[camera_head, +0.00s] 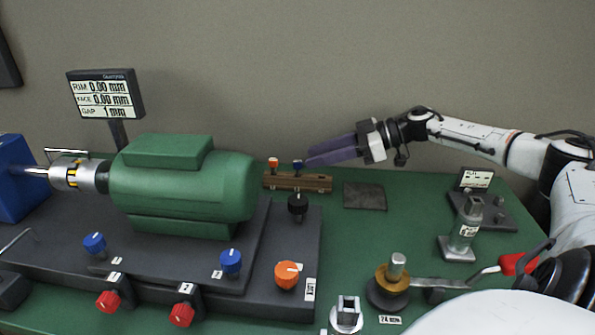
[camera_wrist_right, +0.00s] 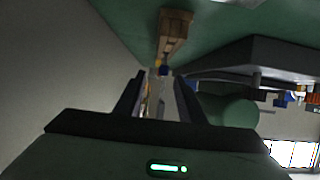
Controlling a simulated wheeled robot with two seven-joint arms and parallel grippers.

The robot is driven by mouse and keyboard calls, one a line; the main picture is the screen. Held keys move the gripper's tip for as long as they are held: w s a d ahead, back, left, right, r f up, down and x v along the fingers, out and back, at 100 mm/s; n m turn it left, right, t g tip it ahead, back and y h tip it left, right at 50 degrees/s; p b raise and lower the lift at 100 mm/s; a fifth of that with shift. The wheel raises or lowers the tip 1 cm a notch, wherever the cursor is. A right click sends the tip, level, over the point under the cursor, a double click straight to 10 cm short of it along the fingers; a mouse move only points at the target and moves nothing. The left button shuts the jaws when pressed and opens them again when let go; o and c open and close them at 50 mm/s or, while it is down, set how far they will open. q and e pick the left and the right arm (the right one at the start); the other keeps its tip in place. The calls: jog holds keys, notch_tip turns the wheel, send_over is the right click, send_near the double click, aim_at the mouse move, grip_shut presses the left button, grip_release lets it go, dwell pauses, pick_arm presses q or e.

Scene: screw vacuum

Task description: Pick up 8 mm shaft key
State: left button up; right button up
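A wooden rack (camera_head: 310,184) stands at the back of the green table and holds small pieces with coloured tops, one orange (camera_head: 273,163) and one blue (camera_head: 298,164). I cannot read which is the 8 mm shaft key. My right gripper (camera_head: 306,160) reaches in from the right with purple fingers, its tips beside the blue top. In the right wrist view, the fingers (camera_wrist_right: 160,85) are apart, with the blue top (camera_wrist_right: 163,71) just beyond the tips and the rack (camera_wrist_right: 174,30) behind it. Whether it touches is unclear. My left gripper is out of view.
A black knob (camera_head: 297,206) is just in front of the rack. A dark flat pad (camera_head: 364,196) lies right of it. Tools and a grey post (camera_head: 463,232) stand further right.

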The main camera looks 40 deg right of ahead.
aim_at(301, 161)
jog(key=shift+a+x, duration=0.25)
jog(key=shift+x, duration=2.65)
jog(key=shift+s, duration=0.2)
jog(key=shift+c, duration=0.2)
grip_shut()
